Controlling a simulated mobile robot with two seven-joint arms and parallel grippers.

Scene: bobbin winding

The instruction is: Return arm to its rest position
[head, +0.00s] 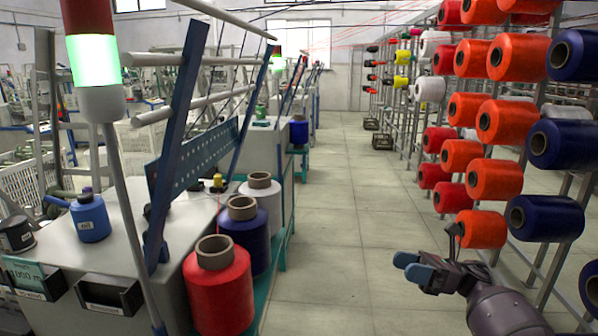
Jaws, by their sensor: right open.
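My right arm comes in from the bottom right corner of the head view. Its dark gripper with blue fingertips (412,268) is open, and I see nothing held in it. It is over the aisle floor, in front of the lower part of the spool rack on the right. In the picture it lies just below and left of a low orange spool (482,229); I cannot tell the exact gap between them. My left gripper and left arm are not in view.
The rack on the right holds orange, red and dark blue spools (556,143). On the left, a winding machine (120,219) has a red spool (219,292), a dark blue spool (247,238) and a white spool (262,200) beside it. The tiled aisle (345,240) between is clear.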

